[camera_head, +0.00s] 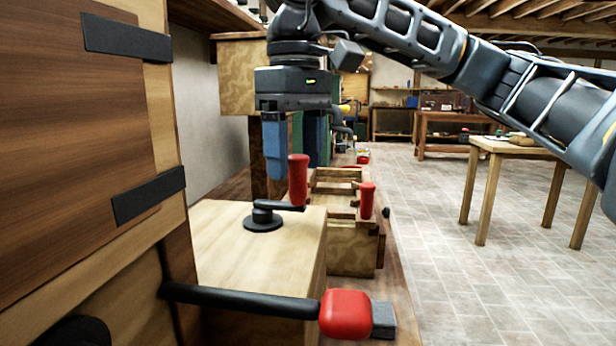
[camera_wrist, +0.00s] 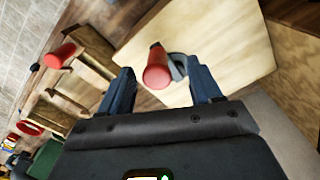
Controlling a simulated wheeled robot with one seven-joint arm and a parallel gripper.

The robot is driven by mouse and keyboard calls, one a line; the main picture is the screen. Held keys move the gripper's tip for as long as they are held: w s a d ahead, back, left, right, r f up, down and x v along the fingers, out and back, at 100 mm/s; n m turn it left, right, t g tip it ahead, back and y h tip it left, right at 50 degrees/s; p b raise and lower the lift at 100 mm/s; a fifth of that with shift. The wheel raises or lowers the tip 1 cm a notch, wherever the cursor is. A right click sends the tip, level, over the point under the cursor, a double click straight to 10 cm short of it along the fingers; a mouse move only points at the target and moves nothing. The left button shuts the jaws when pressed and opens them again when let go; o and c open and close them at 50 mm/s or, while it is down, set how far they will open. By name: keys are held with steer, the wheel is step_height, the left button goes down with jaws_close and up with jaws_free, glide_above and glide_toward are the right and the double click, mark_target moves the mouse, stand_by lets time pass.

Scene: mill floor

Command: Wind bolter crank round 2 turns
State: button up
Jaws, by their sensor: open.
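A crank with an upright red handle (camera_head: 298,181) on a black arm and round black base (camera_head: 263,219) stands on top of a pale wooden box (camera_head: 230,240). My gripper (camera_head: 285,160) points down at this handle, with its fingers open. In the wrist view, the red handle (camera_wrist: 157,68) shows between the two blue fingertips (camera_wrist: 160,72), with a gap on each side. One finger is plain in the head view, just left of the handle. The handle hides part of the crank arm in the wrist view.
A black lever with a red knob (camera_head: 345,313) sticks out in front of the box. Behind stands another wooden box (camera_head: 352,245) with a red handle (camera_head: 367,200). A wooden cabinet (camera_head: 80,150) is close at left. The tiled floor (camera_head: 470,290) at right is clear before a table (camera_head: 510,147).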

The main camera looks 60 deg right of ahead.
steer(key=shift+r+p, duration=2.4)
steer(key=shift+r, duration=1.9)
